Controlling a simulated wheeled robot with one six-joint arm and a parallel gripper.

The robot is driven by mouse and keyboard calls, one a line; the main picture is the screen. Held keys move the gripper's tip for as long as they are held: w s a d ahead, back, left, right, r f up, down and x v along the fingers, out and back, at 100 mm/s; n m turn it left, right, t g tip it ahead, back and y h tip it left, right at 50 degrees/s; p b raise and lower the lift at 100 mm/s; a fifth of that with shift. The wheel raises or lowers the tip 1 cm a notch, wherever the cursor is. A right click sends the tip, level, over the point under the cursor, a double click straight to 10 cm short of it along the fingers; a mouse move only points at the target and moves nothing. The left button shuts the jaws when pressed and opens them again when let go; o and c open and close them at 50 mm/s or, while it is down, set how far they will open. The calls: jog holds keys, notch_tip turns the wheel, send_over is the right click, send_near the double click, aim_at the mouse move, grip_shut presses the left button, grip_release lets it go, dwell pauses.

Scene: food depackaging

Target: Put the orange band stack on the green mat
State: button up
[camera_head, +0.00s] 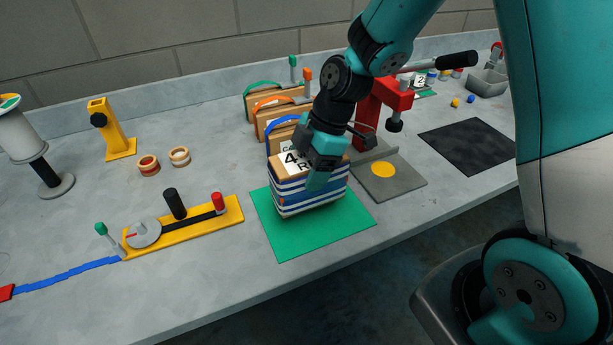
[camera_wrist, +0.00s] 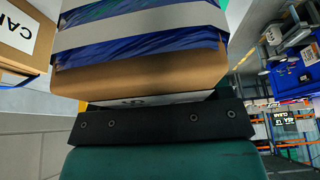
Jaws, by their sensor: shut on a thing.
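My gripper (camera_head: 318,172) is shut on a cardboard stack with blue and white bands (camera_head: 310,196), with a white label on top. The held stack is over the green mat (camera_head: 287,243); I cannot tell whether it touches it. In the wrist view, the held stack (camera_wrist: 140,48) shows blue wrap, pale bands and brown cardboard above the dark gripper bar. A brown carton with an orange band (camera_head: 264,120) stands behind, between a carton with a green band (camera_head: 255,100) and one with a blue band (camera_head: 277,138). My arm hides part of this row.
A yellow fixture with a dial (camera_head: 185,228) lies left of the mat. A red press (camera_head: 385,105) with a grey base (camera_head: 405,185) stands to the right. Two tape rolls (camera_head: 148,165) and a yellow stand (camera_head: 118,135) are at the left. A black mat (camera_head: 470,145) lies bare farther right.

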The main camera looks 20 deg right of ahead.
jog(key=shift+f, duration=1.6)
jog(key=shift+f, duration=0.15)
jog(key=o, duration=1.2)
jog(key=shift+c, duration=0.2)
jog(key=b+v, duration=0.2)
jog(key=v, duration=1)
jog(key=s+a+r+m, duration=0.2)
jog(key=s+a+m, duration=0.2)
jog(key=s, duration=0.5)
jog(key=s+a+r+m, duration=0.3)
jog(key=s+a+m, duration=0.2)
jog(key=s+m, duration=0.2)
jog(key=s, duration=0.2)
jog(key=shift+s+r, duration=0.25)
jog(key=shift+s, duration=0.05)
